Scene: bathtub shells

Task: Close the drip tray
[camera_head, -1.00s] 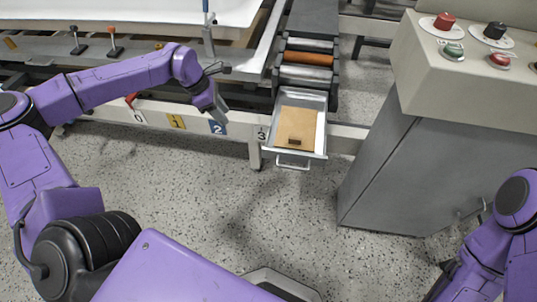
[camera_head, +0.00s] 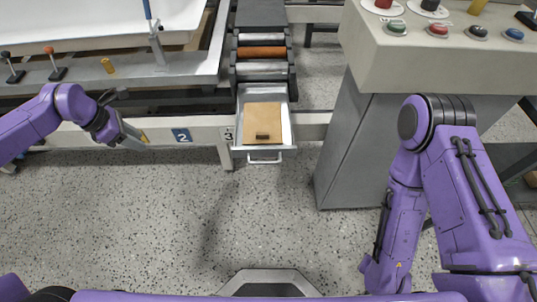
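The drip tray (camera_head: 288,122) is a shallow light-metal drawer, pulled out from under the roller section, by the number 3 label. Its bar handle (camera_head: 265,159) faces me. A brown sheet (camera_head: 262,118) with a small dark block (camera_head: 262,136) lies in it. My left gripper (camera_head: 136,139) is left of the tray, in front of the frame rail by the number 2 label, apart from the tray. Its fingers are seen edge-on, so their opening is unclear. My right arm comes down in front of the grey console; its gripper does not show.
The control console (camera_head: 355,140) with several colored knobs stands right of the tray. Rollers (camera_head: 262,52) lie behind the tray. A white tub shell (camera_head: 90,20) rests on the bench at the back left. The speckled floor in front of the tray is clear.

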